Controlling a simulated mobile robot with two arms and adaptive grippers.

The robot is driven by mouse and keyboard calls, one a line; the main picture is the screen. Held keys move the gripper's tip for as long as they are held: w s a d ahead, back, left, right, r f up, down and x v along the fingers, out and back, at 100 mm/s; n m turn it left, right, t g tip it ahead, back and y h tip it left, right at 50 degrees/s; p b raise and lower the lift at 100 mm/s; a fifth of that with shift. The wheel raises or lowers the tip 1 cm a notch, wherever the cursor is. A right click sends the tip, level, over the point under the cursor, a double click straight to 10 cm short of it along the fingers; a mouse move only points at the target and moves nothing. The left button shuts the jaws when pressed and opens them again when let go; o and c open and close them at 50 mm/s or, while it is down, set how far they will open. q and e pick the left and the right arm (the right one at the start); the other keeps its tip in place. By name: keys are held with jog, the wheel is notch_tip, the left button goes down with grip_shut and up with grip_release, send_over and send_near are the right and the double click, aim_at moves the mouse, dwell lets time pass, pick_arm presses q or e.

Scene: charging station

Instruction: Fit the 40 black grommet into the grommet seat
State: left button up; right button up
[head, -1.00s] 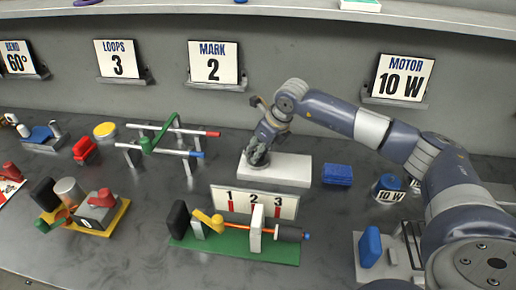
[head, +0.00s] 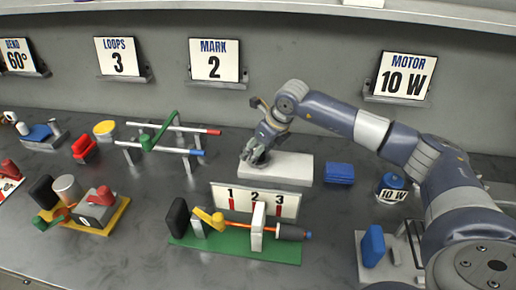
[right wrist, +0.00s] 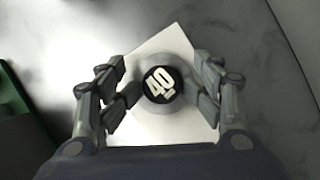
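The black grommet (right wrist: 162,85), a round disc with a white 40 on top, sits over a grey ring on the white block (right wrist: 160,48). The ring, seemingly the grommet seat (right wrist: 160,107), shows around the grommet; how deep the grommet sits I cannot tell. In the head view the white block (head: 295,170) stands on the bench, and the grommet is hidden by the fingers. My right gripper (head: 254,160) is over the block's left end. In the right wrist view its fingers (right wrist: 164,90) stand on both sides of the grommet, apart with small gaps. My left gripper is not in view.
A blue block (head: 339,173) and a blue-topped 10 W piece (head: 391,186) stand right of the white block. The green-based fixture (head: 235,243) with a 1-2-3 board is in front. A rod frame (head: 165,140) stands to the left.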

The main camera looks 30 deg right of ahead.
jog(key=shift+s+d+f, duration=0.1)
jog(key=shift+s+f, duration=0.2)
jog(key=shift+f, duration=0.1)
jog(key=shift+s+d+r, duration=0.1)
jog(key=shift+r, duration=0.15)
jog(key=v, duration=1.2)
jog(key=shift+w+r, duration=0.25)
jog(key=shift+w, duration=0.15)
